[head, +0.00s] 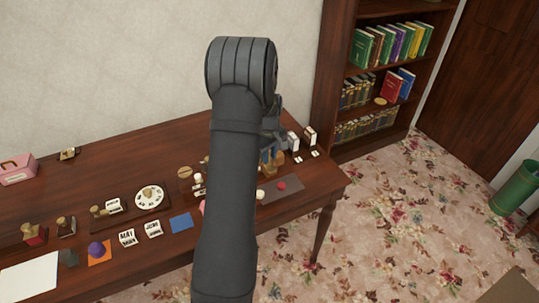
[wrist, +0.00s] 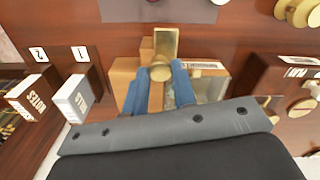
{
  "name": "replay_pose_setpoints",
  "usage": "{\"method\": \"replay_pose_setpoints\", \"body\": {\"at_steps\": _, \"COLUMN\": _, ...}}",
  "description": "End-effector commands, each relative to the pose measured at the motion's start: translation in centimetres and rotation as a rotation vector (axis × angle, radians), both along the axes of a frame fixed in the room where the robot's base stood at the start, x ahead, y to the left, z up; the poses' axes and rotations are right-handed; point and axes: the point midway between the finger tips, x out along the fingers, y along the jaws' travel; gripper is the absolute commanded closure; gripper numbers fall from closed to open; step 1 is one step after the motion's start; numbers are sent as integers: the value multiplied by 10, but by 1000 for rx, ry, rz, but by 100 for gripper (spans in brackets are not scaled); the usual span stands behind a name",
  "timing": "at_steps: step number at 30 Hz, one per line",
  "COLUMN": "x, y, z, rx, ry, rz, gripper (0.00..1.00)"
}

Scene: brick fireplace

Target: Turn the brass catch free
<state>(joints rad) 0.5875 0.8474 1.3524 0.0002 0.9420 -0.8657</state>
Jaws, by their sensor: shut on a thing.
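The brass catch (wrist: 166,42) shows in the wrist view as an upright brass plate with a round knob at its lower end. It sits at a light wooden box (wrist: 122,78), whose body is partly hidden by my gripper. My gripper (wrist: 160,78) has its two blue fingers on either side of the knob and is shut on it. In the head view my arm hides most of the gripper; a bit of blue finger and the wooden box (head: 279,158) show just right of it. The catch cannot be made out there.
A dark box (wrist: 262,72) and brass discs (wrist: 302,106) lie to the right. The table (head: 120,158) holds stamps, cards and a round dial (head: 149,197). A bookcase (head: 362,129) stands behind right.

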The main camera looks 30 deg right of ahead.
Motion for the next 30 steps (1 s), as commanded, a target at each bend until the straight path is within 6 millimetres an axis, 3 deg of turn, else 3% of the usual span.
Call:
{"method": "replay_pose_setpoints", "body": {"at_steps": 3, "x": 0, "y": 0, "z": 1, "rx": -1, "ry": -1, "rz": 1, "gripper": 98}}
{"method": "replay_pose_setpoints", "body": {"at_steps": 4, "x": 0, "y": 0, "z": 1, "rx": -1, "ry": -1, "rz": 1, "gripper": 72}}
{"method": "replay_pose_setpoints", "body": {"at_steps": 7, "x": 0, "y": 0, "z": 0, "rx": -1, "ry": 0, "rz": 1, "gripper": 54}}
{"method": "replay_pose_setpoints", "body": {"at_steps": 19, "x": 0, "y": 0, "z": 9, "rx": -2, "ry": -2, "rz": 0, "gripper": 54}}
{"method": "replay_pose_setpoints", "body": {"at_steps": 23, "x": 1, "y": 0, "z": 31, "rx": -2, "ry": -3, "rz": 0, "gripper": 54}}
{"method": "replay_pose_setpoints", "body": {"at_steps": 30, "x": 1, "y": 0, "z": 90, "rx": -4, "ry": -5, "rz": 0, "gripper": 54}}
